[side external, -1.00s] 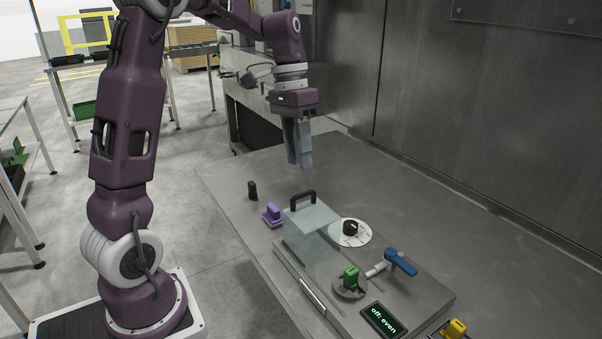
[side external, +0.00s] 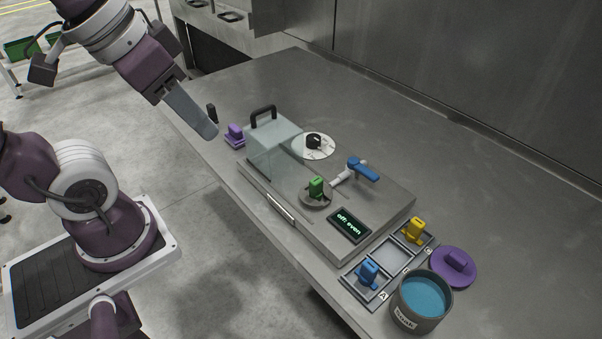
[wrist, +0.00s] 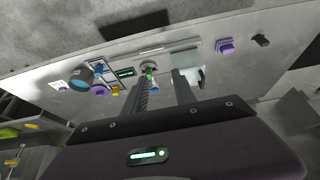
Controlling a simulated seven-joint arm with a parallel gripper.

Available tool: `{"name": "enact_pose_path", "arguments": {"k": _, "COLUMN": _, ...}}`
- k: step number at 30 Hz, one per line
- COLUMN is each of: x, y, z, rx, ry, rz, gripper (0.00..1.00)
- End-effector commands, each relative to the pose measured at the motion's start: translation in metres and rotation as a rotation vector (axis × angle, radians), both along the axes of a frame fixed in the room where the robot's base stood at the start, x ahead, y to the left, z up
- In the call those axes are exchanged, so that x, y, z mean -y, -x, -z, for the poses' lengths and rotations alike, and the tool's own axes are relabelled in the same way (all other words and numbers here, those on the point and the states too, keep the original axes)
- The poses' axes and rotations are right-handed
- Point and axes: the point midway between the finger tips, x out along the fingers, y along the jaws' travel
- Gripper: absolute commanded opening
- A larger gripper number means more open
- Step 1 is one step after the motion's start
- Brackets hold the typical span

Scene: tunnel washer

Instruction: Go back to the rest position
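My gripper (side external: 210,132) hangs tilted in the side view, near the left edge of the steel table, with nothing in it. In the wrist view its two fingers (wrist: 162,82) stand apart with a gap between them. To its right is the washer panel (side external: 365,215), with a clear cover (side external: 272,145) with a black handle, a black knob on a white dial (side external: 326,152), a green piece (side external: 316,187) on a round base, and a blue-handled lever (side external: 362,170).
A purple piece (side external: 235,133) and a black peg (side external: 212,113) stand close to my fingers. A tray (side external: 398,255) holds blue (side external: 368,272) and yellow (side external: 414,230) pieces. Beside it are a tub of blue liquid (side external: 418,318) and a purple lid (side external: 446,268). The table's back right is bare.

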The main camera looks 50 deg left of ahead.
Motion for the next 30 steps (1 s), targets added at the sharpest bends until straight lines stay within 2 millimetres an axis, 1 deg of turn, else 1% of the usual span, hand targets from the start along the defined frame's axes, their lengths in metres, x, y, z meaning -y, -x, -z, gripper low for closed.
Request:
{"name": "enact_pose_path", "arguments": {"k": 1, "x": 0.0026, "y": 0.0091, "z": 0.0046, "rx": 0.028, "ry": -0.002, "rz": 0.005, "gripper": 0.32}}
{"name": "enact_pose_path", "arguments": {"k": 3, "x": 0.0039, "y": 0.0151, "z": 0.0088, "rx": 0.050, "ry": -0.001, "rz": 0.002, "gripper": 0.32}}
{"name": "enact_pose_path", "arguments": {"k": 5, "x": 0.0042, "y": 0.0171, "z": 0.0105, "rx": 0.055, "ry": 0.000, "rz": 0.001, "gripper": 0.32}}
{"name": "enact_pose_path", "arguments": {"k": 30, "x": 0.0039, "y": 0.0165, "z": 0.0098, "rx": 0.052, "ry": -0.001, "rz": 0.000, "gripper": 0.32}}
